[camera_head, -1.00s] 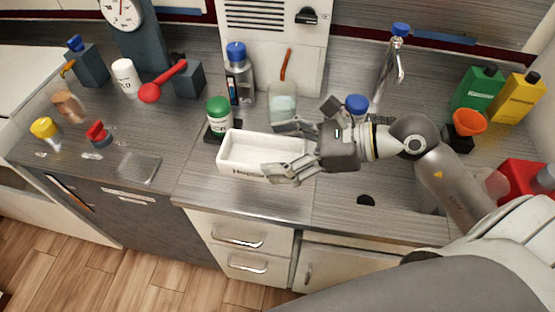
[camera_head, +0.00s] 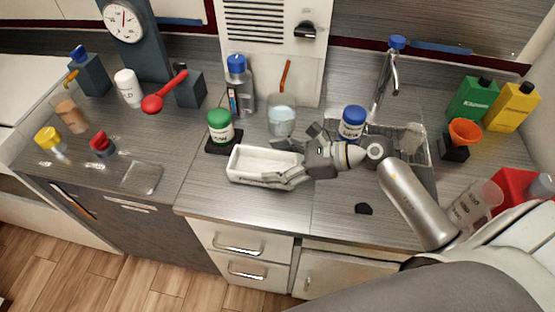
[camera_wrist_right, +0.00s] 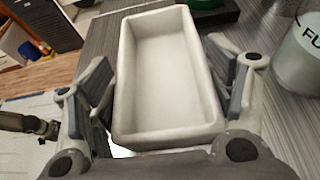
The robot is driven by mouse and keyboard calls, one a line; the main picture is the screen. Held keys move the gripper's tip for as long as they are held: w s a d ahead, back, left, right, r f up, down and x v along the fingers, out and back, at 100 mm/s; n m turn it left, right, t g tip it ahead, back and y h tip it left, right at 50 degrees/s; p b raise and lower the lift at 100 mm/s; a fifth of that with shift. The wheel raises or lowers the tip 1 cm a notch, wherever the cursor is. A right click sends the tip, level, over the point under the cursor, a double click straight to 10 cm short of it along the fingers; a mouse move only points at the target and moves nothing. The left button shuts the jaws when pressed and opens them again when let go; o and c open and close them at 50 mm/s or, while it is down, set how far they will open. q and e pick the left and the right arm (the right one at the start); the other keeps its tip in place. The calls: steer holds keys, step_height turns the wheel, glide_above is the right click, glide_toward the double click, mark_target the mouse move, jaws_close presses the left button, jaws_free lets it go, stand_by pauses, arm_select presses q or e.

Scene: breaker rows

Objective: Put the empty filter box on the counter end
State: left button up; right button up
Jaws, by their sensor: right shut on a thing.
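The filter box is a white, open-topped rectangular tray (camera_head: 240,174), empty inside. It is near the counter's front edge in the head view, and it fills the middle of the right wrist view (camera_wrist_right: 168,70). My right gripper (camera_head: 285,164) is shut on the box's right end, with one finger on each long side. Whether the box touches the counter is hard to tell. The grey counter (camera_head: 330,208) runs across the view, and its left stretch (camera_head: 95,185) ends near the white unit at the far left. My left gripper is out of view.
A green-capped jar (camera_head: 221,127) on a black pad stands just behind the box. A beaker (camera_head: 282,115) and a blue-capped jar (camera_head: 352,122) stand behind my gripper. A glass plate (camera_head: 141,174) lies left of the box, with several small bottles beyond.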

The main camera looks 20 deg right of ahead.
steer(key=shift+f, duration=0.2)
steer(key=o, duration=1.2)
steer(key=shift+r, duration=0.1)
steer(key=shift+r, duration=0.25)
steer(key=v, duration=1)
steer(key=shift+s+d, duration=0.15)
steer(key=shift+d, duration=0.15)
steer(key=shift+o, duration=0.3)
steer(key=shift+s+d+r, duration=0.25)
steer(key=shift+s+d, duration=0.1)
steer(key=shift+d, duration=0.15)
steer(key=shift+a, duration=0.1)
